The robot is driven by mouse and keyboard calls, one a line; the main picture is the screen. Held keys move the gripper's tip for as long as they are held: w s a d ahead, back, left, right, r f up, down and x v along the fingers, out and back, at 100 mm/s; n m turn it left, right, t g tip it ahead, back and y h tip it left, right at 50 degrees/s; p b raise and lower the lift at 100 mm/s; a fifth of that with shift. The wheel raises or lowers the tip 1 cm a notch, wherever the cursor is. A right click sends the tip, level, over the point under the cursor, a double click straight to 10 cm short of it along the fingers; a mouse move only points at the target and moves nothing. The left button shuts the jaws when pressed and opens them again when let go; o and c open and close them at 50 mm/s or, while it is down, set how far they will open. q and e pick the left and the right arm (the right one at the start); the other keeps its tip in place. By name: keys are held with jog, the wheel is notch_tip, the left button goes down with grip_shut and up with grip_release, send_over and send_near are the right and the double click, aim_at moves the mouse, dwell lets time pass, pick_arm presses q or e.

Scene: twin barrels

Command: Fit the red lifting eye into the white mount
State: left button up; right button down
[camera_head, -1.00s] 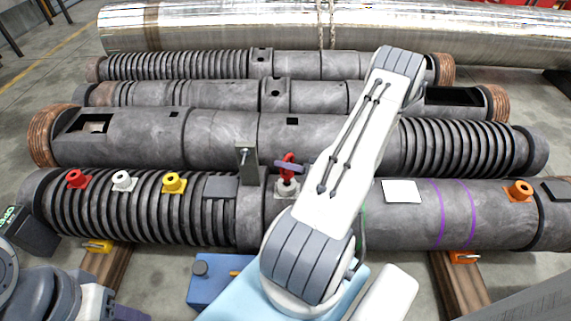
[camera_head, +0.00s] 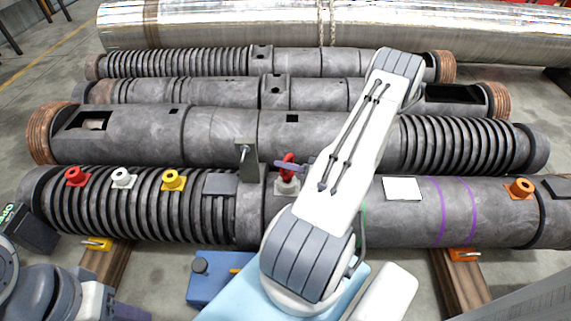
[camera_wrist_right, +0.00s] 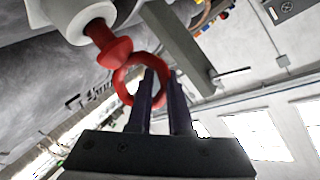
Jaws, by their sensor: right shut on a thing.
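The red lifting eye (camera_head: 287,164) is upright over the white mount (camera_head: 286,187) on the front barrel. My right gripper (camera_wrist_right: 160,92) is shut on the eye's ring (camera_wrist_right: 128,88). In the right wrist view the eye's collar and stem point at the white mount (camera_wrist_right: 75,12), and the stem's end meets its opening. I cannot tell how deep the stem sits; the collar is still apart from the mount. Part of my left arm shows at the lower left of the head view; its fingers cannot be made out.
A grey bracket (camera_head: 246,160) stands just left of the mount. Red (camera_head: 76,177), white (camera_head: 122,178) and yellow (camera_head: 173,181) fittings sit farther left on the barrel. An orange one (camera_head: 520,188) is at the right. A blue box (camera_head: 212,283) lies in front.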

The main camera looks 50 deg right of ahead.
jog(key=shift+f+b, duration=0.65)
jog(key=shift+f, duration=0.55)
jog(key=c, duration=0.8)
grip_release()
jog(key=shift+o, duration=0.2)
jog(key=p+v, duration=0.2)
jog(key=v, duration=0.8)
jog(key=shift+s, duration=0.2)
